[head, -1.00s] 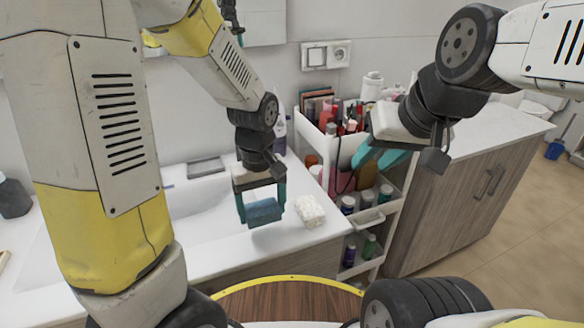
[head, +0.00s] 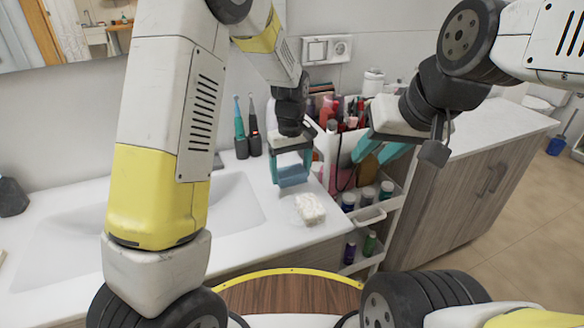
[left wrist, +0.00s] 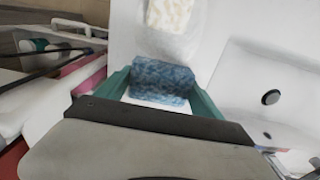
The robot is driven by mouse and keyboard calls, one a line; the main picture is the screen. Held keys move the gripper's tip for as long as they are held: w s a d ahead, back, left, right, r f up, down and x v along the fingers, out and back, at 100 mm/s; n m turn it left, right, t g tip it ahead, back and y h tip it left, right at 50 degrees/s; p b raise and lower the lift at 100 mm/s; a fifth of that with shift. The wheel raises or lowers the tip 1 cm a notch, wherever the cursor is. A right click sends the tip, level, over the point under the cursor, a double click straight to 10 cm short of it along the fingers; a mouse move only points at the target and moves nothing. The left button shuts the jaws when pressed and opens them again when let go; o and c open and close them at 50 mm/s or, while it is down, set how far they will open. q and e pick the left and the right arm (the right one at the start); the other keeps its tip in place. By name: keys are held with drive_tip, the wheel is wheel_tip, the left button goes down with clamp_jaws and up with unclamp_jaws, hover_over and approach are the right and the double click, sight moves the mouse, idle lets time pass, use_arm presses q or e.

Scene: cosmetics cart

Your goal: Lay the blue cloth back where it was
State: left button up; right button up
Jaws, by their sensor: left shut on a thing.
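The blue cloth (head: 293,175) is a small folded bundle held between the teal fingers of my left gripper (head: 291,170), over the back right part of the white counter. In the left wrist view the blue cloth (left wrist: 162,82) sits between both fingers, its mottled surface facing the camera. My left gripper is shut on it. I cannot tell whether the cloth touches the counter. My right gripper (head: 377,150) is over the cart, its teal fingers apart and nothing visible between them.
A pale cloth or sponge (head: 309,208) lies on the counter in front of the blue cloth. The sink (head: 235,205) is to the left. Two electric toothbrushes (head: 247,140) stand behind. The cart (head: 370,216) with several bottles is to the right, near a wooden cabinet (head: 450,205).

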sight(292, 181)
use_arm(q)
drive_tip(key=shift+w+d+f, duration=0.1)
drive_tip(key=shift+w+d, duration=0.1)
drive_tip(key=shift+w, duration=0.2)
drive_tip(key=shift+s+f, duration=0.1)
drive_tip(key=shift+f, duration=1.6)
drive_tip(key=shift+f, duration=0.15)
drive_tip(key=o, duration=1.2)
